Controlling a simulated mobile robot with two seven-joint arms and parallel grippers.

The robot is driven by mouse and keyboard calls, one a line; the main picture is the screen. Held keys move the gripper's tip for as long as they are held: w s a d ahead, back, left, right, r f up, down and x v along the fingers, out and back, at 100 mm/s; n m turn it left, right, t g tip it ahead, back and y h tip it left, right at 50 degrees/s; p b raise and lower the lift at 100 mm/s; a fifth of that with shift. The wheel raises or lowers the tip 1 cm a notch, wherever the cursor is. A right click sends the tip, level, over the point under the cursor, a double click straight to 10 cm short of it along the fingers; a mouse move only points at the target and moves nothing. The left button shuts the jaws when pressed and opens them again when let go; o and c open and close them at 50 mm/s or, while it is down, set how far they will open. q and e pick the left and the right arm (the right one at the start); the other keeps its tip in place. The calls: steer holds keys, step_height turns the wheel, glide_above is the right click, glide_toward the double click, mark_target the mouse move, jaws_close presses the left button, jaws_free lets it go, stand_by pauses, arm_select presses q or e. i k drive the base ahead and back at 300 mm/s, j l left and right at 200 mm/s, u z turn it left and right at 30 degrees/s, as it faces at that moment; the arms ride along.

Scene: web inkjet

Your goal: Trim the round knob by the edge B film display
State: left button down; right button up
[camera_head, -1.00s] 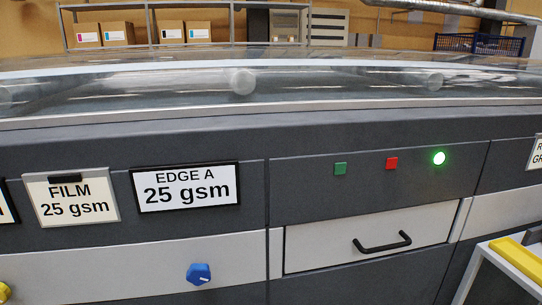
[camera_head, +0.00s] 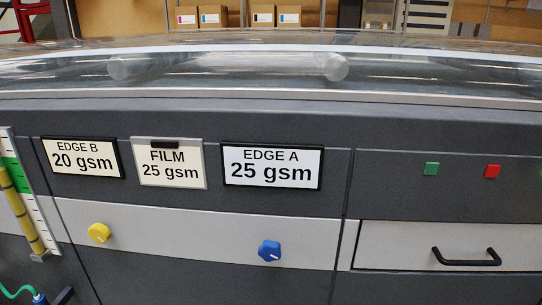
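The edge B display (camera_head: 82,158) reads "EDGE B 20 gsm" at the left of the dark machine front. A yellow round knob (camera_head: 99,233) with a light pointer mark sits on the pale strip below it, slightly to its right. The film card (camera_head: 169,163) reads "FILM 25 gsm", and the edge A display (camera_head: 272,167) reads "EDGE A 25 gsm". A blue knob (camera_head: 269,251) sits below the edge A display. Neither of my grippers shows in the head view.
A gauge with a yellow tube (camera_head: 23,210) and green band stands at the left edge, with a green hose (camera_head: 18,290) below. At right are a green button (camera_head: 432,169), a red button (camera_head: 492,171) and a drawer with a black handle (camera_head: 466,257).

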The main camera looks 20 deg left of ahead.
mark_target(99, 233)
steer(key=u, duration=1.85)
